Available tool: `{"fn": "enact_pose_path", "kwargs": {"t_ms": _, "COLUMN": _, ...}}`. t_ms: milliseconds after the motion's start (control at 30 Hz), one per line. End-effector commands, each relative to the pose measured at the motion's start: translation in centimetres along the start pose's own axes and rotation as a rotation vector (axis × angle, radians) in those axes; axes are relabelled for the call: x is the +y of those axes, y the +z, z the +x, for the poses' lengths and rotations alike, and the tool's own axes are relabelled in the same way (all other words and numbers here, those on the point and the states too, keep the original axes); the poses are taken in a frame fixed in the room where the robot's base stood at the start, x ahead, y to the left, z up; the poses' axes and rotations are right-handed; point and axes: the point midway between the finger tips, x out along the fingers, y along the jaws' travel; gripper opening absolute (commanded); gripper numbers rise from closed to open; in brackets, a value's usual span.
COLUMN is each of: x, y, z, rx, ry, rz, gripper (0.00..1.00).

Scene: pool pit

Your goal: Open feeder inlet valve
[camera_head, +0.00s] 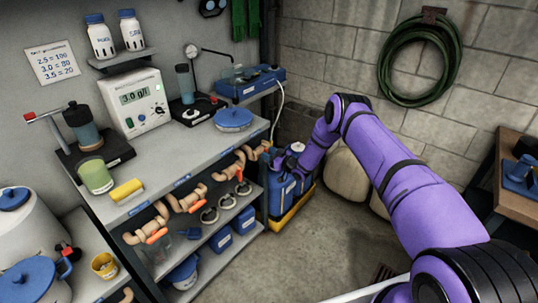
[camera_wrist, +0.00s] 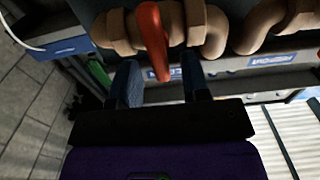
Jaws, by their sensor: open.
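Several tan pipe valves with orange lever handles line the front of the bench in the head view. My gripper (camera_wrist: 161,68) is at the right end of this row; in the head view it is small and partly hidden by my arm. In the wrist view an orange-red valve lever (camera_wrist: 153,40) hangs down from a tan pipe fitting (camera_wrist: 192,25). The lever's lower end lies between my two open dark blue fingers, with gaps on both sides.
A neighbouring pipe bend (camera_wrist: 275,25) is close on the right in the wrist view. The grey bench (camera_head: 190,150) carries a dosing meter (camera_head: 135,103) and bottles. A blue container (camera_head: 290,195) stands below my gripper. The concrete floor (camera_head: 325,245) is open in front.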

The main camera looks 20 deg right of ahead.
Motion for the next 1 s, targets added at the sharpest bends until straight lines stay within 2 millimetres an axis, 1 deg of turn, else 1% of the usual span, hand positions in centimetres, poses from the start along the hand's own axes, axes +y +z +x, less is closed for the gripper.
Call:
{"fn": "enact_pose_path", "kwargs": {"t_ms": 267, "x": -0.01, "y": -0.02, "z": 0.23, "rx": 0.0, "ry": 0.0, "rz": 0.0, "gripper": 0.43}}
{"fn": "enact_pose_path", "kwargs": {"t_ms": 300, "x": -0.01, "y": -0.02, "z": 0.22, "rx": 0.0, "ry": 0.0, "rz": 0.0, "gripper": 0.4}}
{"fn": "enact_pose_path", "kwargs": {"t_ms": 467, "x": -0.01, "y": -0.03, "z": 0.21, "rx": 0.0, "ry": 0.0, "rz": 0.0, "gripper": 0.04}}
{"fn": "enact_pose_path", "kwargs": {"t_ms": 500, "x": -0.01, "y": -0.03, "z": 0.21, "rx": 0.0, "ry": 0.0, "rz": 0.0, "gripper": 0.0}}
{"fn": "enact_pose_path", "kwargs": {"t_ms": 767, "x": -0.06, "y": -0.02, "z": 0.21, "rx": 0.0, "ry": -0.001, "rz": -0.016, "gripper": 0.0}}
{"fn": "enact_pose_path", "kwargs": {"t_ms": 1000, "x": -0.33, "y": 0.01, "z": 0.24, "rx": -0.001, "ry": -0.002, "rz": -0.113, "gripper": 0.0}}
